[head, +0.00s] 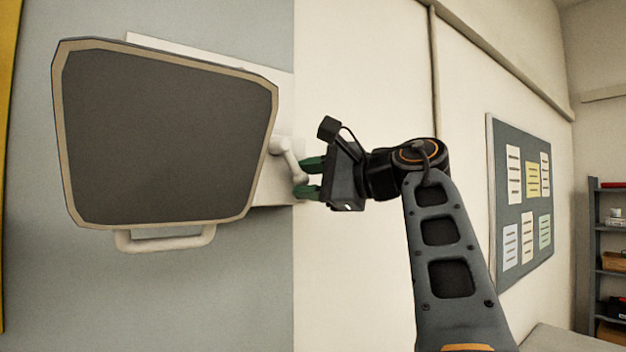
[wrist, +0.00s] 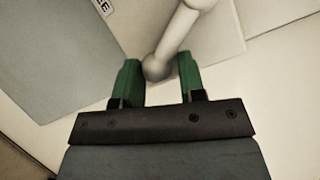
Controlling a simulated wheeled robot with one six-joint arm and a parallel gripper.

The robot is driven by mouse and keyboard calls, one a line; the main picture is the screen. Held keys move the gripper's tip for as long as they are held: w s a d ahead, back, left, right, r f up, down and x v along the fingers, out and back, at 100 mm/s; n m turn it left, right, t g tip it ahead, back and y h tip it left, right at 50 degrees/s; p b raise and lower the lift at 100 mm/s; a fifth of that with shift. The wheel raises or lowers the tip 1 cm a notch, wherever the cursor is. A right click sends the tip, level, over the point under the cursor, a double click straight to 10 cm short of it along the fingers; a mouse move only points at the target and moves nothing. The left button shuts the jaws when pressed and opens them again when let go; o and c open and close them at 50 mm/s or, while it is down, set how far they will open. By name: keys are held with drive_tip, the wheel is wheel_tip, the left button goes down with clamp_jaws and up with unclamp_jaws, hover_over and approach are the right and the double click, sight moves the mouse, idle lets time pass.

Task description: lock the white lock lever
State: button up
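The white lock lever (head: 289,160) sticks out at the right side of a dark grey panel with a beige rim (head: 165,135), slanting down to the right. It also shows in the wrist view (wrist: 175,42), where its rounded end lies between the two green fingers. My gripper (head: 306,178) comes from the right and is open, with one finger on each side of the lever's end.
A beige handle (head: 165,240) hangs under the panel. A pale backing plate (head: 270,190) sits behind the lever on the wall. A notice board (head: 522,200) and a shelf (head: 608,260) stand far right. The space below the gripper is clear.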

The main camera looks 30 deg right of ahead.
drive_tip(key=shift+o, duration=0.6)
drive_tip(key=shift+a, duration=0.2)
drive_tip(key=shift+o, duration=0.9)
drive_tip(key=shift+s, duration=0.1)
drive_tip(key=shift+d, duration=0.1)
drive_tip(key=b+v, duration=0.1)
drive_tip(key=v, duration=1.2)
drive_tip(key=shift+s+d+b, duration=0.2)
drive_tip(key=shift+s+b, duration=0.15)
